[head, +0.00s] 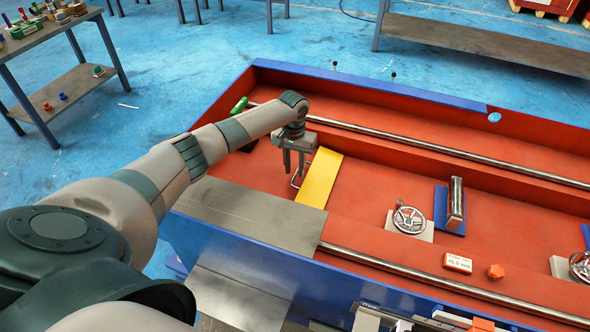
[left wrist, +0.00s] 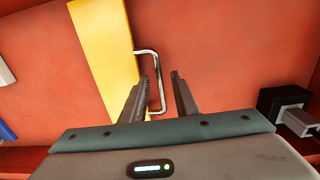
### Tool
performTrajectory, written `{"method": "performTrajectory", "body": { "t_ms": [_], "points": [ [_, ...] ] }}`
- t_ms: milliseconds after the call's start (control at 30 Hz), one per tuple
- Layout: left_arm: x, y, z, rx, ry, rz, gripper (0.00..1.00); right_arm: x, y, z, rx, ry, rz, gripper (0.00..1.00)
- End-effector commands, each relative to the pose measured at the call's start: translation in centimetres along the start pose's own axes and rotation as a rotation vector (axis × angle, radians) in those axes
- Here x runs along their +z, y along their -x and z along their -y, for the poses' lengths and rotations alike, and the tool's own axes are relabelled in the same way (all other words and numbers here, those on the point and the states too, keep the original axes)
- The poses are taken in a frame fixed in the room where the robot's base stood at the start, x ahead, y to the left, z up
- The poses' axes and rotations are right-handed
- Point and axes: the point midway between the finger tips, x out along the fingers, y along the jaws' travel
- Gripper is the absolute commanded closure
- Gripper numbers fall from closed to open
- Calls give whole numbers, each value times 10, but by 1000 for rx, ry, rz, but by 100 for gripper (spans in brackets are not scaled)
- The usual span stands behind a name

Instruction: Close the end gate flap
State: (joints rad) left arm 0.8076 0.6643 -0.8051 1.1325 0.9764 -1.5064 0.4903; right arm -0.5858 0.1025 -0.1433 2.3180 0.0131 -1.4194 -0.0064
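The end gate flap is a yellow plate (head: 320,178) inside the red-floored trough. A wire handle (head: 296,180) sticks out from its left side. The flap (left wrist: 105,50) and its pale bent handle (left wrist: 161,90) also show in the left wrist view. My left gripper (head: 294,172) points down beside the flap, on the handle's side. In the left wrist view my left gripper (left wrist: 161,80) has its two fingers apart, with the handle's outer bar seen between them. Whether the fingers touch the handle I cannot tell. My right gripper is not in view.
The blue-edged trough has steel rails (head: 420,148) along it. A handwheel (head: 408,219) and a blue-based roller (head: 454,205) stand right of the flap. A grey plate (head: 250,215) covers the near left corner. A dark block (left wrist: 290,110) shows right in the wrist view.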

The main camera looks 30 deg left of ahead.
Motion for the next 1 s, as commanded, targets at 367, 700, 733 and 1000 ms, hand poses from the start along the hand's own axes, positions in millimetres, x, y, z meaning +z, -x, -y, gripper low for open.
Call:
{"method": "performTrajectory", "body": {
  "t_ms": [367,700,733,1000],
  "points": [
    [0,-7,0,1,0,-1,72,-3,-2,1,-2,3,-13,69],
    [0,-6,0,1,0,-1,100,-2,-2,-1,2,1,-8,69],
    [0,-6,0,1,0,-1,100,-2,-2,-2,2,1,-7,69],
    [-1,-4,0,-9,0,-1,100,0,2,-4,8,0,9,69]
  ]
}}
